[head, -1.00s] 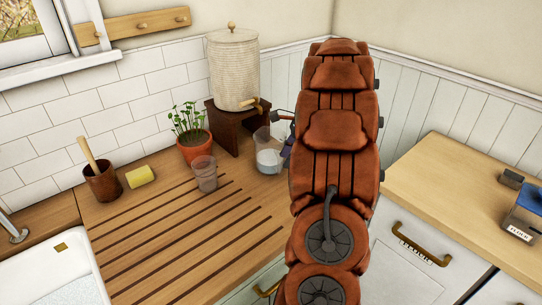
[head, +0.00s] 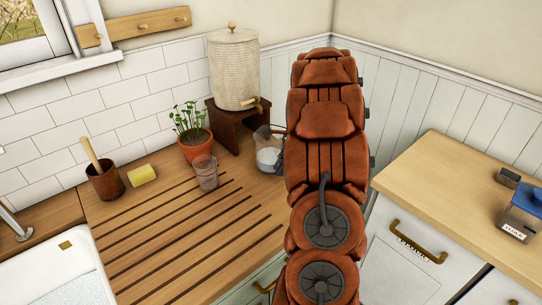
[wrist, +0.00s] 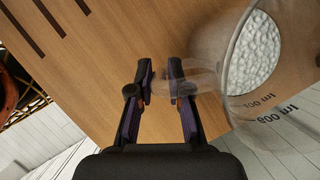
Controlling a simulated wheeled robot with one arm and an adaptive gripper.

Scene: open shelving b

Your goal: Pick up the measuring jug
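The measuring jug (head: 267,157) is clear, holds white contents, and stands upright on the wooden counter in the head view, partly hidden behind my arm. In the wrist view the jug (wrist: 262,62) is at the right, with printed volume marks and its clear handle pointing left. My gripper (wrist: 160,76) is at this handle. Its two fingers are drawn in on either side of the handle, with a narrow gap between the tips. The see-through handle makes the exact contact hard to see. In the head view my arm hides most of the gripper.
A clear tumbler (head: 206,172), a potted plant (head: 195,145) and a dark wooden stand (head: 232,127) bearing a ribbed crock (head: 233,70) are left of the jug. A brown pot (head: 105,182) and yellow sponge (head: 142,175) are farther left. The grooved counter front is clear.

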